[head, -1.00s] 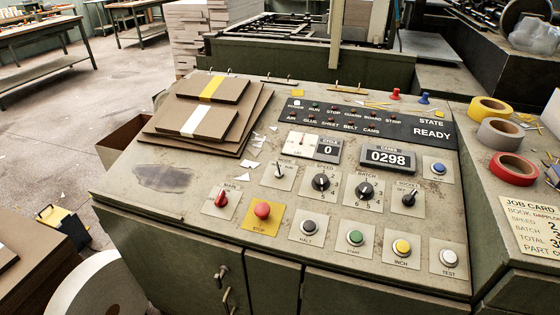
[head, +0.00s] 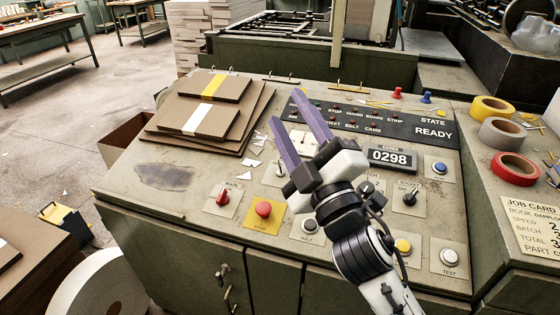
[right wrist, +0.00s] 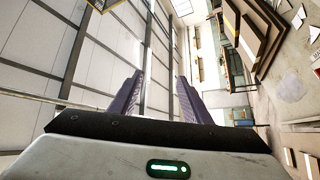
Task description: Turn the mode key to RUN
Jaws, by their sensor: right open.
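The mode key's plate (head: 273,176) is on the sloping console, above the red stop button. Only its left part shows in the head view; my right gripper hides the key itself, so its setting cannot be read now. My right gripper (head: 287,107) is open and empty, its two purple fingers pointing up and left across the panel, in front of the mode plate and the dial above it. In the right wrist view, its fingers (right wrist: 160,76) stand apart with nothing between them. My left gripper is not in view.
The red main switch (head: 222,198) and red stop button (head: 263,209) are close to the left of my gripper. Stacked brown boards (head: 215,120) lie on the console's upper left. The display (head: 389,158) reads 0298. Tape rolls (head: 513,167) lie at right.

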